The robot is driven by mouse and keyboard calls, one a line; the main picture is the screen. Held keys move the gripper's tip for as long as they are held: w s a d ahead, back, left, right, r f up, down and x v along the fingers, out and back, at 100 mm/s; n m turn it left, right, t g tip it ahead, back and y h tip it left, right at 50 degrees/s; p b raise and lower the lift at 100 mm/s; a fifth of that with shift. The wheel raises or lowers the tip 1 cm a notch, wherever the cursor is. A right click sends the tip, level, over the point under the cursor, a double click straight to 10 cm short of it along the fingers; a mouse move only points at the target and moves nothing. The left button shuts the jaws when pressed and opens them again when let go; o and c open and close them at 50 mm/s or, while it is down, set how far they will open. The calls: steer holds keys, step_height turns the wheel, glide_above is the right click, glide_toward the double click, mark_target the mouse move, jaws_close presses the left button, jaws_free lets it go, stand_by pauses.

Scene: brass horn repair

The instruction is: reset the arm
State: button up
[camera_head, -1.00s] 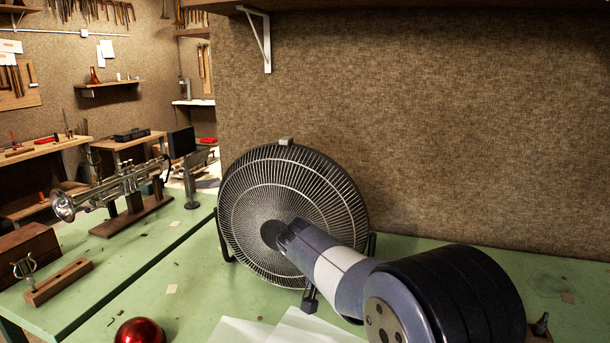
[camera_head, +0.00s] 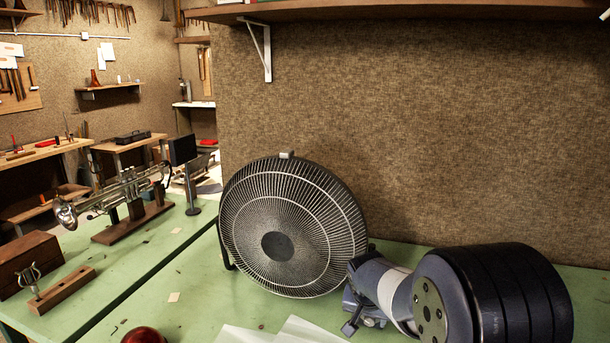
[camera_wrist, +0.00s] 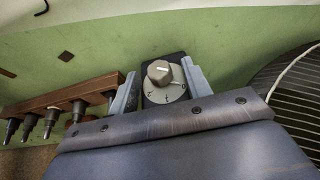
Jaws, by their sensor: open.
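My gripper (camera_wrist: 162,84) is open in the wrist view, its two pale grey fingers apart. A dark box with a round silver dial and knob (camera_wrist: 159,73) shows between the fingers; I cannot tell how far below them it is, and no finger is seen gripping it. In the head view my gripper (camera_head: 352,318) is low at the right of the fan, partly hidden by my own arm.
A round fan (camera_head: 290,195) stands on the green bench (camera_head: 195,270), close to my arm; its grille shows in the wrist view (camera_wrist: 292,100). A wooden rack with several metal-tipped tools (camera_wrist: 70,98) is at the left there. A trumpet (camera_head: 115,195), red ball (camera_head: 144,336) and overhead shelf (camera_head: 400,10) surround.

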steer(key=shift+s+d+t+y+b, duration=0.1)
steer(key=shift+d+t+y+b, duration=0.2)
steer(key=shift+y, duration=0.6)
steer(key=v, duration=1.1)
steer(key=shift+w+a+f+n+g+h+b, duration=0.2)
steer(key=shift+a+f+n+g+h+b, duration=0.25)
steer(key=shift+f+g+h, duration=0.65)
steer(key=shift+w+a+f+n+g+h+b, duration=0.25)
steer(key=shift+a+f+n+h+b, duration=0.25)
steer(key=shift+f, duration=1.1)
steer(key=shift+w+a+f+n+g+h+b, duration=0.15)
steer(key=shift+a+f+n+g+h+b, duration=0.3)
steer(key=shift+f+g+h, duration=0.65)
steer(key=shift+d+f+t, duration=0.15)
steer(key=shift+f+t, duration=0.05)
steer(key=shift+t, duration=0.15)
